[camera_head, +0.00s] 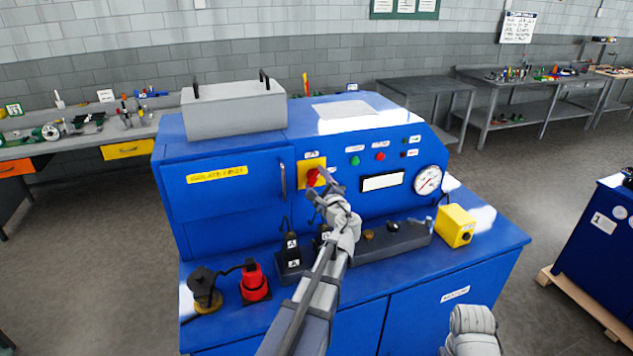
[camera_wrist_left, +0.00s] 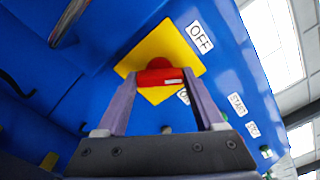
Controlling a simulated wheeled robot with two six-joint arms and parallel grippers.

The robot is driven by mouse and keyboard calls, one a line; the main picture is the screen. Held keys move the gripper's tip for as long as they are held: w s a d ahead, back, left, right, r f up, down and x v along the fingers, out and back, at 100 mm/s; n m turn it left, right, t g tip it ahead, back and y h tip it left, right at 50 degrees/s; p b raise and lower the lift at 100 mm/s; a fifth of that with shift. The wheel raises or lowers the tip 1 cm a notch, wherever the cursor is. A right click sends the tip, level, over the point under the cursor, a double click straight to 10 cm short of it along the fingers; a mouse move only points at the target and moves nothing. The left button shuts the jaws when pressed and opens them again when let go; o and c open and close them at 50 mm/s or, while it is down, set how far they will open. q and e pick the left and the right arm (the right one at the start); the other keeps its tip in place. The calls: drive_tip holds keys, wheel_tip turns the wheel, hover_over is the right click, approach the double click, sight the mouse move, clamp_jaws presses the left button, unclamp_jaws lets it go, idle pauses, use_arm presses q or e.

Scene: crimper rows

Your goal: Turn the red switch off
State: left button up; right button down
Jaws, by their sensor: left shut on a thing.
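The red switch (camera_head: 313,177) is a red rotary handle on a yellow square plate (camera_head: 312,167) on the front of the blue machine. My left gripper (camera_head: 322,183) is at the switch in the head view. In the left wrist view, my left gripper (camera_wrist_left: 160,84) has its fingers on both ends of the red handle (camera_wrist_left: 160,76), shut on it. An "OFF" label (camera_wrist_left: 199,37) sits beside the yellow plate. My right gripper cannot be made out; only a pale part of my right arm shows at the bottom right.
The blue machine (camera_head: 225,205) has a gauge (camera_head: 428,180), small buttons and a display right of the switch. On its ledge are a red plug (camera_head: 254,282), a black socket block (camera_head: 291,258) and a yellow box (camera_head: 455,225). A door handle (camera_head: 283,182) is left of the switch.

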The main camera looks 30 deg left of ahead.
use_arm(q)
drive_tip(key=n, duration=0.7)
idle(0.7)
drive_tip(key=o, duration=1.4)
drive_tip(key=v, duration=0.7)
drive_tip(key=shift+s+d, duration=0.25)
drive_tip(key=shift+d, duration=0.05)
